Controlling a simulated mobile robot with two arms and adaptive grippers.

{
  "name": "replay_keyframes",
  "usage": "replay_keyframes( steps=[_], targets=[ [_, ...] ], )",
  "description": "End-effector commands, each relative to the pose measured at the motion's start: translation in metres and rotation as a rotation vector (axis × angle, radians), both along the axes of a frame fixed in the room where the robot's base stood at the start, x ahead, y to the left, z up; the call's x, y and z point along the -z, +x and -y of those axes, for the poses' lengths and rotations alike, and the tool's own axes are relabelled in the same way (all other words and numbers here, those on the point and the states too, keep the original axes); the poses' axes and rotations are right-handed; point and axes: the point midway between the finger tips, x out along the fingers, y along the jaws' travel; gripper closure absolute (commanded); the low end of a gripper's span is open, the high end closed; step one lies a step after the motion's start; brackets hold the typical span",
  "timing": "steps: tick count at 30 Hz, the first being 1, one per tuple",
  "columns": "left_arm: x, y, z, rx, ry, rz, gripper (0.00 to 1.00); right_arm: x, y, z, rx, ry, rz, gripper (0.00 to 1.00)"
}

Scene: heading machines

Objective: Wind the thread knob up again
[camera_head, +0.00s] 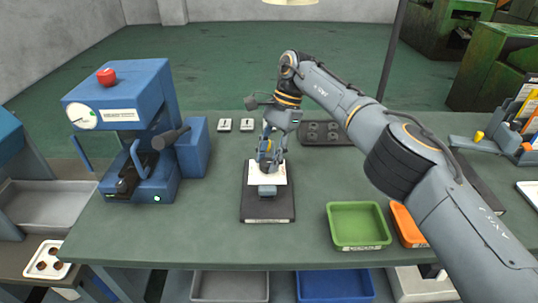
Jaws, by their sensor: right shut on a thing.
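My right gripper (268,168) reaches in from the right and points down over a black base plate (267,214) on the bench. It is shut on a small part above a white sheet (281,174). This part looks like the thread knob, but the fingers hide most of it. A small grey-blue block (267,190) sits on the plate just in front of the fingertips. My left gripper is not in view.
A blue machine (120,105) with a red button (106,76) stands at left on the green bench (190,235). A green tray (358,226) and an orange tray (408,226) are at front right. A dark plate with holes (325,133) lies behind. The bench's front left is clear.

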Motion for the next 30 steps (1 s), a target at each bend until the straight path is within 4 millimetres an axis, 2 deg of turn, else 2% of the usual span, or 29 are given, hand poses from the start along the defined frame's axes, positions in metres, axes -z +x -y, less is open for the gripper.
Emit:
replay_keyframes(
  steps=[15,16,18,19,30],
  targets=[
    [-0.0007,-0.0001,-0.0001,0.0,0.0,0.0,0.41,-0.0005,0.0009,0.0002,-0.016,-0.001,0.004,0.95],
    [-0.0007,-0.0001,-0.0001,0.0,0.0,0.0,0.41,-0.0005,0.0009,0.0002,-0.016,-0.001,0.004,0.58],
    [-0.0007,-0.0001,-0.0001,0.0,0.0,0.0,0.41,-0.0005,0.0008,0.0003,-0.016,-0.001,0.004,0.44],
    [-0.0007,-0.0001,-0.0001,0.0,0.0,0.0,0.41,-0.0005,0.0008,0.0003,-0.017,0.0,0.002,0.41],
    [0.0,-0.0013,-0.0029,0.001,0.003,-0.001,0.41,0.0004,0.0003,0.0003,-0.01,0.0,0.001,0.41]
  ],
)
